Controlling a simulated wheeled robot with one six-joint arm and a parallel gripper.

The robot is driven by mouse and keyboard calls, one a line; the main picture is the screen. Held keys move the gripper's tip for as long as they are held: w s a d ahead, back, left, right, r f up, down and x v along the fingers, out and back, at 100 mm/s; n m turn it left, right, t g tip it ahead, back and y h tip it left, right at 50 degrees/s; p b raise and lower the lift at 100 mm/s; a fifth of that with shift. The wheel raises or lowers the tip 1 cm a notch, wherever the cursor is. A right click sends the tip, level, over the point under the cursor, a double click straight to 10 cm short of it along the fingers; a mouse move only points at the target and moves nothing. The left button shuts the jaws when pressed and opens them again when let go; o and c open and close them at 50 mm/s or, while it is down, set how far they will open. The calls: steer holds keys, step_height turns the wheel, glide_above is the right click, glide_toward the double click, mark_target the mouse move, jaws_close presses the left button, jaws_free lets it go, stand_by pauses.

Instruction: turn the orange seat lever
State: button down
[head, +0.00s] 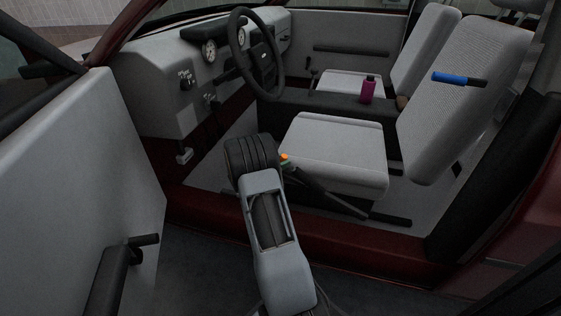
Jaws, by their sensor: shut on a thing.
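The orange seat lever (285,157) shows only as a small orange bit by the front left corner of the near seat. The rest of it is hidden behind my arm. My gripper (283,165) is at the lever, mostly hidden by my own wrist, and it is shut on the lever. The fingertips cannot be made out clearly. The near seat cushion (335,150) is light grey, just right of my gripper, with its backrest (455,105) upright behind it.
The open door (80,190) stands at left and the dark red sill (210,212) runs below the seat. The steering wheel (256,55) is above my wrist. A magenta bottle (367,90) stands on the dark console. A blue-and-black object (458,78) is at the backrest.

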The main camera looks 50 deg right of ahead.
steer(key=shift+s+d+r+m+y+p, duration=0.3)
steer(key=shift+s+r+m+p, duration=0.15)
steer(key=shift+r, duration=0.25)
steer(key=shift+s+d+m+y, duration=0.1)
steer(key=shift+s+m+y, duration=0.2)
steer(key=shift+s, duration=0.1)
steer(key=c, duration=0.9)
jaws_free()
steer(key=shift+w+a+r+t+p, duration=0.15)
steer(key=shift+a+t+p, duration=0.15)
steer(key=shift+a+p, duration=0.15)
steer(key=w+a+r+p, duration=0.1)
steer(key=a+p, duration=0.2)
steer(key=a, duration=0.9)
steer(key=shift+w+a+r, duration=0.25)
steer(key=shift+w+a, duration=0.05)
steer(key=shift+w, duration=0.1)
